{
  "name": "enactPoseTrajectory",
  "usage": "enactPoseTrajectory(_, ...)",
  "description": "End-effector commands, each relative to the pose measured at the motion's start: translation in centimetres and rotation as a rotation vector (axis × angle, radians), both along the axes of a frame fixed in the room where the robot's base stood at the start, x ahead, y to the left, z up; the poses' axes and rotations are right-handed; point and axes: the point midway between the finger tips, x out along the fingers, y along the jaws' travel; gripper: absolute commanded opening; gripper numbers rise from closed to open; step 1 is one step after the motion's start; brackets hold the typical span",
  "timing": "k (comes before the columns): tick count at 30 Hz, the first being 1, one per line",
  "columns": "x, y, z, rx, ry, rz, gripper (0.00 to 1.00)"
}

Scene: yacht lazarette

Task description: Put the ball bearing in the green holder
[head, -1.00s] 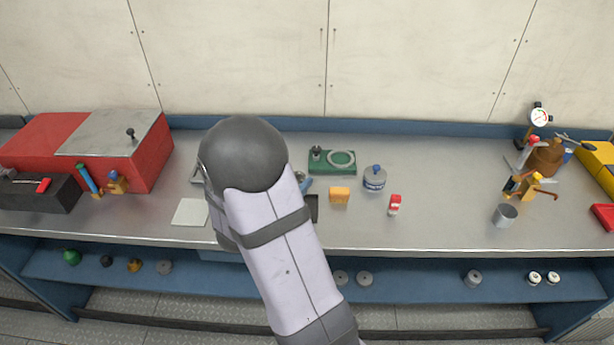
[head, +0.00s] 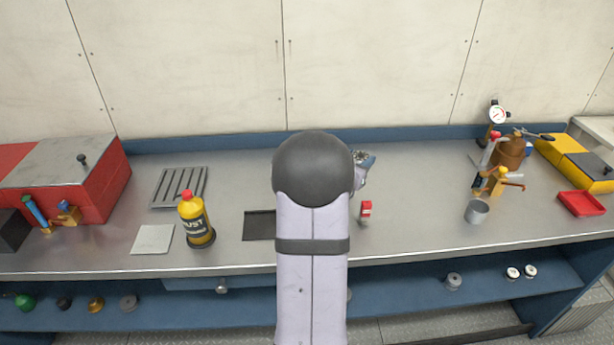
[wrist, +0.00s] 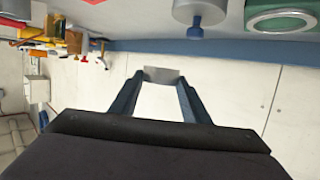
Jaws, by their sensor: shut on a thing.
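My gripper (wrist: 160,85) shows in the wrist view with its two dark blue fingers closed on a flat grey metal piece (wrist: 161,74), which looks like the ball bearing seen edge-on. The green holder (wrist: 255,7) with its pale round ring is at the top right of the wrist view, apart from the held piece. In the head view my arm hides the holder and most of my gripper; only part of the gripper end (head: 362,168) shows right of the arm.
A grey jar with a blue knob (wrist: 195,30) stands beside the holder. A yellow bottle (head: 196,220), slotted plate (head: 163,187) and dark tray (head: 258,226) are left of my arm. A small red-and-white item (head: 366,210) and grey cup (head: 477,211) are right.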

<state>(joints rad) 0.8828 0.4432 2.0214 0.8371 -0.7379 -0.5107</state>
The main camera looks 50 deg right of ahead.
Motion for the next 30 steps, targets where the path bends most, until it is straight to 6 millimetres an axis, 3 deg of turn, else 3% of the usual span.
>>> enactPoseTrajectory(1,1.2,-1.0,1.0,-0.008,-0.004,0.05,0.11)
enactPoseTrajectory(5,5.1,-1.7,2.6,-0.007,-0.001,0.201,0.11)
enactPoseTrajectory(9,9.0,-1.2,3.7,-0.004,-0.002,0.34,0.11)
enactPoseTrajectory(15,12.5,-0.2,4.2,-0.002,-0.003,0.483,0.11)
enactPoseTrajectory(24,15.6,1.4,3.2,0.0,-0.002,0.633,0.11)
enactPoseTrajectory(28,16.0,2.6,0.8,0.006,-0.003,0.676,0.11)
enactPoseTrajectory(30,15.8,2.6,0.6,0.001,-0.005,0.663,0.11)
